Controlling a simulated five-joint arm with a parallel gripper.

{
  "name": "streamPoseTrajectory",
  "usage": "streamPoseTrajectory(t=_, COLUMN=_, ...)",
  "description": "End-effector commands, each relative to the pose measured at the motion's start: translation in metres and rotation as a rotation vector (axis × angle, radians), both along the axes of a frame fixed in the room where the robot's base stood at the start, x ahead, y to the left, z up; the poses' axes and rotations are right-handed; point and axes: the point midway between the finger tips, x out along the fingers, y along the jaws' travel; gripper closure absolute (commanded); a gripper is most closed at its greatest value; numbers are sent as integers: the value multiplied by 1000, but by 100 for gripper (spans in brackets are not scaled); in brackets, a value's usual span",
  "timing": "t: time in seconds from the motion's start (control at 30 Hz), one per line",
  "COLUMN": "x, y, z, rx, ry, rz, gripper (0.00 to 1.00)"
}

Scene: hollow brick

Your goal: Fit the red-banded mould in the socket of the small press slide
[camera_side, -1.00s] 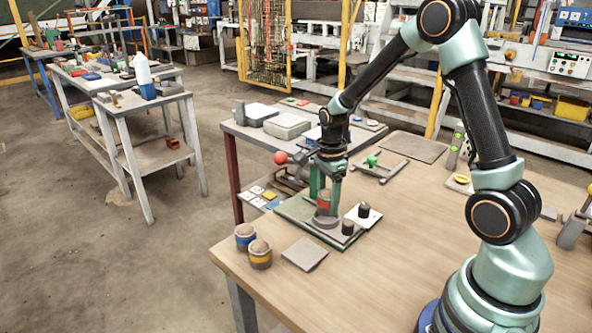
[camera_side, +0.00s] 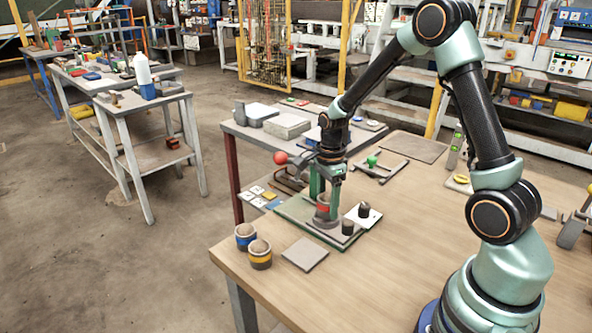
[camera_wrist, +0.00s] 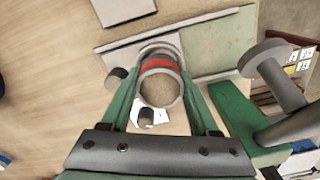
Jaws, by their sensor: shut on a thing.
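The red-banded mould (camera_side: 322,209) is a grey hollow cup with a red band. My gripper (camera_side: 323,196) is shut on it from above, green fingers on either side. In the wrist view, my gripper (camera_wrist: 160,95) flanks the open round rim of the mould (camera_wrist: 158,63). The mould looks upright, low over the small press slide (camera_side: 297,211), a green plate with a grey strip. The round socket (camera_side: 325,222) shows at the mould's foot; its grey edge also arcs behind the mould in the wrist view (camera_wrist: 160,46). How deep the mould sits in it I cannot tell.
Blue-banded (camera_side: 245,236) and yellow-banded (camera_side: 260,255) moulds and a grey plate (camera_side: 305,253) are in front. A red-knobbed handle (camera_side: 281,158) is behind left.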

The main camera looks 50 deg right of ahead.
Motion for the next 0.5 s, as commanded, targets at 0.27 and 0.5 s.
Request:
streamPoseTrajectory(t=0.27, x=0, y=0, z=-4, rx=0, ry=-1, rz=0, gripper=100)
streamPoseTrajectory(t=0.5, x=0, y=0, z=-8, rx=0, ry=0, rz=0, gripper=100)
